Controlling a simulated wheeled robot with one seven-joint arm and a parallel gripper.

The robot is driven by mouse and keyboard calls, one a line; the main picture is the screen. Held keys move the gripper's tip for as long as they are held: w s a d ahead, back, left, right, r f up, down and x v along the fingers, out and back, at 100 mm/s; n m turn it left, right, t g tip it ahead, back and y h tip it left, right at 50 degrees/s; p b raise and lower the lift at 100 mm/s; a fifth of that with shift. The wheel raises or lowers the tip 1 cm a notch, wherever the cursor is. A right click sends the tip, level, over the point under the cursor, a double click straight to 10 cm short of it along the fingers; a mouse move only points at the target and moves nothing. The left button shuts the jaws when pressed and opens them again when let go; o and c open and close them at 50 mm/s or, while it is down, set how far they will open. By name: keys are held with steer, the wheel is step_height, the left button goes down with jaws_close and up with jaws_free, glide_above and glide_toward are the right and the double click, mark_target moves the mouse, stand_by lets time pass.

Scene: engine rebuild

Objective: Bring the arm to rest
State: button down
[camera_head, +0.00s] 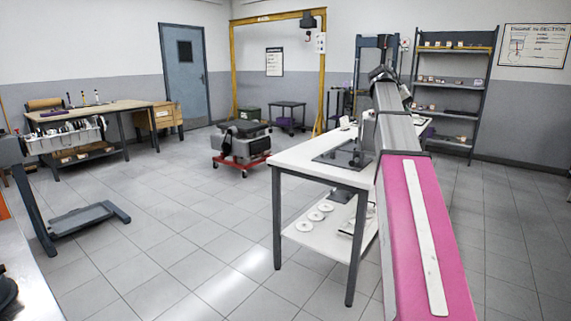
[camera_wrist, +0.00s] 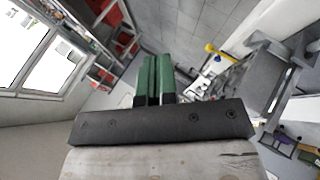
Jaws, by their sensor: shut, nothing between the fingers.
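My gripper (camera_wrist: 154,82) shows in the wrist view as two green fingers lying close together, with nothing held between them. It points out into the open room. In the head view my pink and grey arm stretches forward along the right side, over or beside a white-topped table (camera_head: 300,155). The gripper's fingers cannot be made out in the head view.
The white table carries a dark plate fixture (camera_head: 345,156). An engine on a red wheeled stand (camera_head: 241,161) is behind it. A workbench (camera_head: 88,110) stands at left, shelving (camera_head: 450,95) at back right. Open floor (camera_head: 170,225) lies left of the table.

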steer(key=s+a+f+n+y, duration=0.15)
steer(key=a+f, duration=0.25)
steer(key=f, duration=0.7)
steer(key=s+a+f+n+y, duration=0.15)
steer(key=a+f, duration=0.25)
steer(key=f, duration=0.7)
steer(key=s+a+f+y, duration=0.1)
steer(key=s+a+f, duration=0.3)
steer(key=f, duration=0.7)
steer(key=s+a+f+y, duration=0.1)
steer(key=s+a+f, duration=0.3)
steer(key=s+f, duration=0.2)
steer(key=s+a+f+y, duration=0.2)
steer(key=s+a+f, duration=0.3)
steer(key=f, duration=0.4)
steer(key=s+a+f+n+g+y, duration=0.1)
steer(key=s+a+f, duration=0.4)
steer(key=f, duration=0.3)
steer(key=shift+s+a+f+y, duration=0.15)
steer(key=shift+s+y, duration=0.25)
steer(key=shift+s, duration=0.4)
steer(key=shift+w, duration=0.15)
